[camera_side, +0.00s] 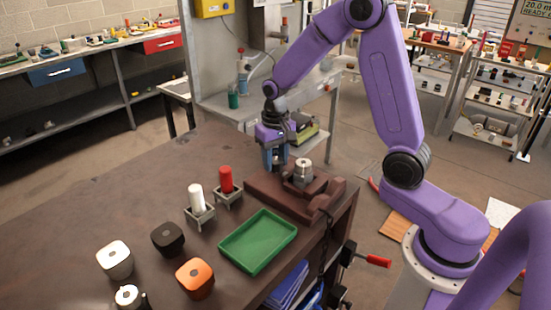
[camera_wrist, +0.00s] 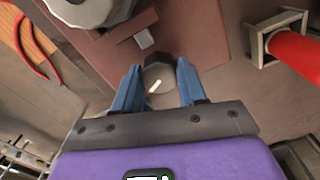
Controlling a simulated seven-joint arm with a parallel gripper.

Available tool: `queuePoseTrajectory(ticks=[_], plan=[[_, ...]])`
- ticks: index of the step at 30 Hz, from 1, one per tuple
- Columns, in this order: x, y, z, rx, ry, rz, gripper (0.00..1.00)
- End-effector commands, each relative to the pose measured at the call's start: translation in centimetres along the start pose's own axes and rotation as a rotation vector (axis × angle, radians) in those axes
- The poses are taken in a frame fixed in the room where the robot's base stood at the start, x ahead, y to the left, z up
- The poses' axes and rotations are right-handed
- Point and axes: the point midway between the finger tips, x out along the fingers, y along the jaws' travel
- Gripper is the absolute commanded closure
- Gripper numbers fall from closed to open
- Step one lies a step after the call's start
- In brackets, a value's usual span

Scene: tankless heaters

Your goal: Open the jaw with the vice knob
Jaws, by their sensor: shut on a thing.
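The reddish-brown vice (camera_side: 325,203) sits near the far right corner of the dark bench, with a silver metal part (camera_side: 303,172) standing between its jaws. In the wrist view the vice body (camera_wrist: 196,30) and the metal part (camera_wrist: 88,8) show at the top. My gripper (camera_side: 276,164) points down at the vice's far left end. In the wrist view my gripper (camera_wrist: 156,88) has its two blue fingers on either side of the grey, round vice knob (camera_wrist: 158,72), which carries a white mark. The fingers are shut on the knob. In the side view the fingers hide the knob.
A red cylinder (camera_side: 226,179) and a white cylinder (camera_side: 196,197) stand in holders left of the vice. A green tray (camera_side: 257,242) lies in front. White (camera_side: 115,258), black (camera_side: 167,238) and orange (camera_side: 194,277) blocks stand front left. The bench's back left is clear.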

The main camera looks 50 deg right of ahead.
Motion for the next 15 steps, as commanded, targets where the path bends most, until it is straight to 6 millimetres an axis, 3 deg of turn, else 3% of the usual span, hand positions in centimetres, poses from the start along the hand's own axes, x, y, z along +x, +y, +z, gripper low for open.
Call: queuePoseTrajectory(ticks=[15], plan=[[-0.08,-0.01,-0.01,-0.486,0.001,0.0,0.89]])
